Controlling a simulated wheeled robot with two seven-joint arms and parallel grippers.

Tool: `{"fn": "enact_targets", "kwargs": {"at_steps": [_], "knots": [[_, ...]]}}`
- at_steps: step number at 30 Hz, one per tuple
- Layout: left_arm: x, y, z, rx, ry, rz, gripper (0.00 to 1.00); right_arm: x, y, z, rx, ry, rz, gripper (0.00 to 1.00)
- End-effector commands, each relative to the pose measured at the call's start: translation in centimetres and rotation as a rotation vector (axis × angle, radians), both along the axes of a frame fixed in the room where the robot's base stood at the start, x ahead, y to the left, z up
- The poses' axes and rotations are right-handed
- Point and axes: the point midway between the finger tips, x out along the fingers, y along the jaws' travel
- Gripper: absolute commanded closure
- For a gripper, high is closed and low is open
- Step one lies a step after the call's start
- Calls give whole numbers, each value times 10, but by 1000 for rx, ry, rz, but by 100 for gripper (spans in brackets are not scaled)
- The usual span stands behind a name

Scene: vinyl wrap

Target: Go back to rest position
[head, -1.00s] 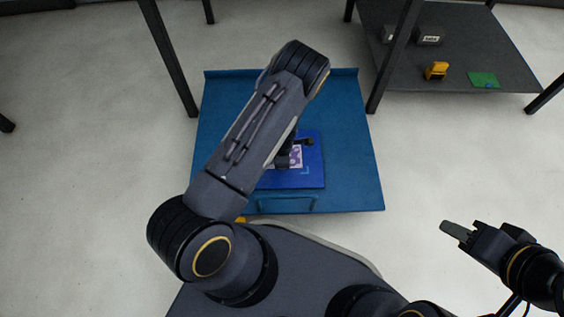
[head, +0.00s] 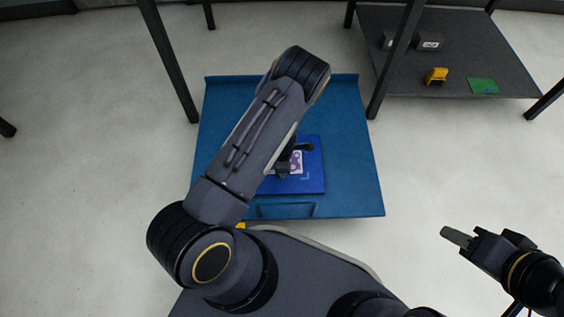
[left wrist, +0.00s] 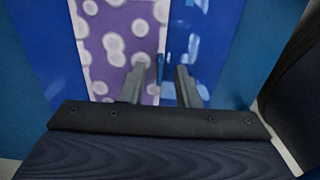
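My left arm reaches over a blue cart top (head: 350,150) in the head view. Its left gripper (head: 297,160) is mostly hidden there behind the arm. Below it lies a blue panel (head: 310,183) with a purple and white spotted sheet (head: 296,167). In the left wrist view the two fingers of the left gripper (left wrist: 160,80) stand apart with nothing held between them, over the right edge of the spotted sheet (left wrist: 115,35) and the blue panel (left wrist: 210,45). My right gripper (head: 458,236) hangs over bare floor at the right; its finger gap cannot be made out.
The cart has a front handle (head: 285,211). Pale floor is clear to the left.

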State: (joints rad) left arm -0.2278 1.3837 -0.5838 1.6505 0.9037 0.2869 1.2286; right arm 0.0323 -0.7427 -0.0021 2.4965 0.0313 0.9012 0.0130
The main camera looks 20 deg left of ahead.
Motion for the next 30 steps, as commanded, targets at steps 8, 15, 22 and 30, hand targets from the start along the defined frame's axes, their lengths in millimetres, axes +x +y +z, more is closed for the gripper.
{"fn": "enact_targets", "kwargs": {"at_steps": [8,15,22,30], "knots": [[1,0,47,0,-2,-2,71,0,0,25,0,0,0,64],[0,0,74,0,0,0,71,0,0,36,0,0,0,64],[5,-4,94,-44,-17,-32,71,0,0,35,0,0,0,64],[8,-23,204,-246,-132,-280,71,0,0,35,0,0,0,64]]}}
